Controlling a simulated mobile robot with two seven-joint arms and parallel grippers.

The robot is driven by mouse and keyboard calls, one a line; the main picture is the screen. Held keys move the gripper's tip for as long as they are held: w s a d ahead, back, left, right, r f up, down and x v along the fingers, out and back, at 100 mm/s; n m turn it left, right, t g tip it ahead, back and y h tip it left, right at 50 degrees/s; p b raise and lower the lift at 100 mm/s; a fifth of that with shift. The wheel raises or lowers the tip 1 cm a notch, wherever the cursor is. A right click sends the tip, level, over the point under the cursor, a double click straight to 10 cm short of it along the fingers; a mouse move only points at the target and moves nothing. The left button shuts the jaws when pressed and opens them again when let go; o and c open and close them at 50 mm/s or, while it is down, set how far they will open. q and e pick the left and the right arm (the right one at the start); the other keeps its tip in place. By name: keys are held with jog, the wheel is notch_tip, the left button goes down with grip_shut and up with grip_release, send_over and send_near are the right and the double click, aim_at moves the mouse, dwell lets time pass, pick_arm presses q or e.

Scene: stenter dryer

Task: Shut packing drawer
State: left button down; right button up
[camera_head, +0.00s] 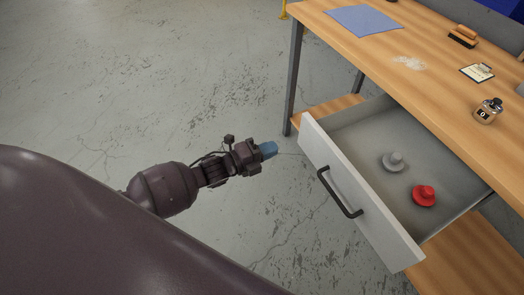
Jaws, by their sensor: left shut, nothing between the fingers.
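The packing drawer (358,200) stands open, pulled out from under the wooden table top. It has a light grey front with a dark bar handle (340,194). Inside it lie a grey knobbed object (393,162) and a red one (424,195). My left gripper (269,149) is shut and empty, with bluish fingertips. It is to the left of the drawer front, apart from it and from the handle. My right gripper is not in view.
A lower wooden shelf (470,262) runs beneath. The concrete floor left of the drawer is clear.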

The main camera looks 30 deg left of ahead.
aim_at(305, 135)
pick_arm(q)
jog(key=b+x, duration=0.1)
jog(key=x, duration=0.7)
jog(key=shift+f, duration=0.1)
jog(key=shift+w+d, duration=0.35)
jog(key=shift+w, duration=0.05)
